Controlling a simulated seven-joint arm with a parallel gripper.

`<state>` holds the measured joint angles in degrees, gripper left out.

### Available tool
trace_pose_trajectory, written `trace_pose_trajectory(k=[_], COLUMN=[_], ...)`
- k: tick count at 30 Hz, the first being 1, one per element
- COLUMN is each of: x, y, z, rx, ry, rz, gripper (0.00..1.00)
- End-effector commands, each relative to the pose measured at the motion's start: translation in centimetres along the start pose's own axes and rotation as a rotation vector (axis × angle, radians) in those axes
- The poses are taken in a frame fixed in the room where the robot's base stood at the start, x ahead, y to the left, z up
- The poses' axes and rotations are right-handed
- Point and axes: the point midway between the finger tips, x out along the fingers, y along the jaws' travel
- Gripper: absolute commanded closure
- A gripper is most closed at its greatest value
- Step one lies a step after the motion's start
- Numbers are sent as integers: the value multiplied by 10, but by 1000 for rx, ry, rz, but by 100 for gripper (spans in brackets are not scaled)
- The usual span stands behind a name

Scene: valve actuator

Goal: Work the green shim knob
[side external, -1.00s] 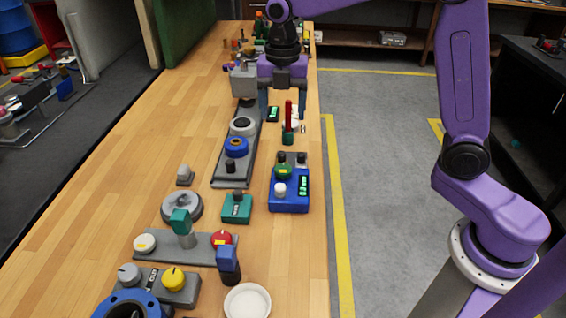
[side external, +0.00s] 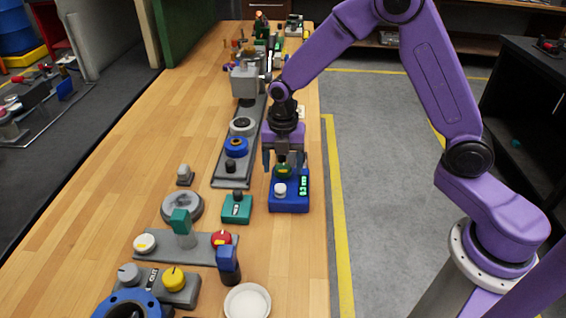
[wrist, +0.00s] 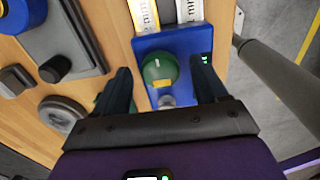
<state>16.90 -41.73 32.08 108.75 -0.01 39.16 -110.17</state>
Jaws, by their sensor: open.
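The green shim knob (side external: 283,171) sits on a blue box (side external: 290,204) near the right edge of the workbench. In the wrist view the green knob (wrist: 158,72), with a yellow mark, lies between my open fingers on the blue box (wrist: 188,42). My gripper (side external: 284,165) is open, with its fingers pointing down on either side of the knob. In the wrist view my gripper (wrist: 163,88) shows a gap on both sides of the knob. I cannot tell how far the fingertips reach down beside it.
A white-grey knob (side external: 280,189) and a lit green display (side external: 304,184) are on the same box. A teal box (side external: 237,208) stands to the left, and a grey rail (side external: 230,171) with a blue ring lies behind it. A white dish (side external: 247,302) is at the front.

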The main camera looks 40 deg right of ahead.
Motion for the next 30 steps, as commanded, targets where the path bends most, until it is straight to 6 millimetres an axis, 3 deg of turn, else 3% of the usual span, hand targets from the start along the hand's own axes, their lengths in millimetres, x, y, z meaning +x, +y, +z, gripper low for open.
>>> trace_pose_trajectory(k=[9, 14, 15, 30], x=[2, 2, 2, 2], y=[0, 0, 0, 0], z=[0, 0, 0, 0], rx=[0, 0, 0, 126], ry=[0, 0, 0, 0], rz=[0, 0, 0, -1], gripper=[28, 80, 84, 84])
